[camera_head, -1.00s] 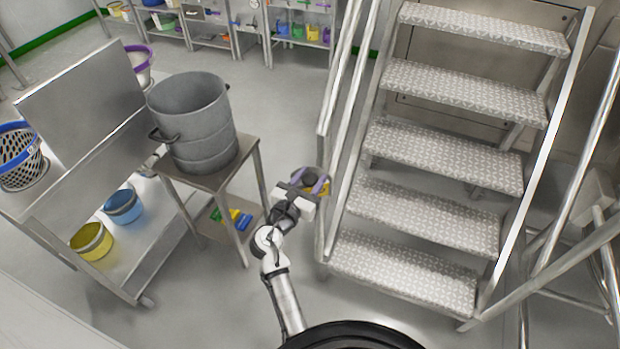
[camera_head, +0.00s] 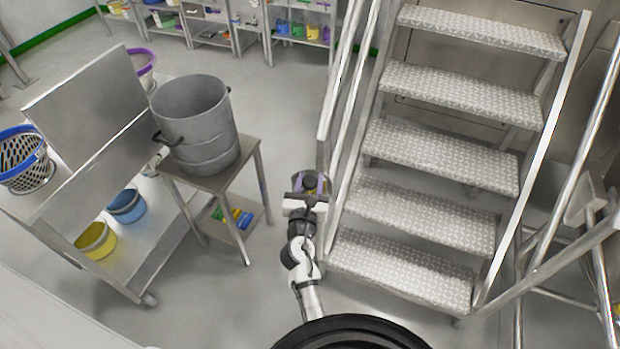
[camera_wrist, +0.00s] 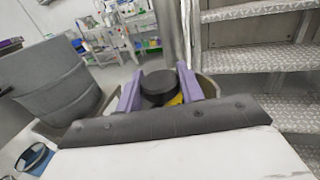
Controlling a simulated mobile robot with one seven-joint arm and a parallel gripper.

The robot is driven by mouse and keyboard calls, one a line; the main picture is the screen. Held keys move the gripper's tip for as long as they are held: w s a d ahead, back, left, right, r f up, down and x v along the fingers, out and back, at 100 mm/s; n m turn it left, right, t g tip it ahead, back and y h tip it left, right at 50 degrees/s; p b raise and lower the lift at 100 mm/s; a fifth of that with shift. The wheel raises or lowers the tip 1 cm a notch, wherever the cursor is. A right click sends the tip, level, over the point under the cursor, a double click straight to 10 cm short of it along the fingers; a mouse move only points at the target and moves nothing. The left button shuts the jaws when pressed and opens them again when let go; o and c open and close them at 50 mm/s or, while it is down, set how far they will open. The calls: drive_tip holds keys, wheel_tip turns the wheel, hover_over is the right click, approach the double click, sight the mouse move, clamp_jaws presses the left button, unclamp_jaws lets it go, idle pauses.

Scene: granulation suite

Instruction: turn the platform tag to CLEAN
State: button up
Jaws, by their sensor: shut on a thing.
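The platform tag (camera_wrist: 177,101) is mostly hidden behind my gripper. It shows as a bit of yellow around a dark round knob (camera_wrist: 159,84), beside the stair's lower left rail. No wording on it can be read. My gripper (camera_head: 312,182) has purple fingers, which also show in the wrist view (camera_wrist: 160,90), one on each side of the knob. The fingers are shut on the knob. In the head view my gripper's body covers most of the tag.
Metal stairs (camera_head: 440,150) with tubular rails rise just right of my gripper. A small steel table (camera_head: 240,165) bearing a large grey drum (camera_head: 193,120) stands to the left. A bench (camera_head: 140,270) with buckets is further left. Grey floor lies open between.

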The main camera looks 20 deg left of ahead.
drive_tip(key=shift+a+n+g+y, duration=0.15)
drive_tip(key=shift+n+g+y, duration=0.75)
drive_tip(key=shift+n+y, duration=1.15)
drive_tip(key=shift+n+g+y, duration=0.65)
drive_tip(key=shift+g+y, duration=0.35)
drive_tip(key=shift+y, duration=0.75)
drive_tip(key=shift+n+g+y, duration=0.8)
drive_tip(key=shift+g+y, duration=0.1)
drive_tip(key=o, duration=1)
drive_tip(key=shift+c, duration=0.2)
drive_tip(key=shift+d, duration=0.2)
drive_tip(key=b+v, duration=0.5)
drive_tip(key=v, duration=0.8)
drive_tip(key=shift+s+d, duration=0.15)
drive_tip(key=shift+s, duration=0.2)
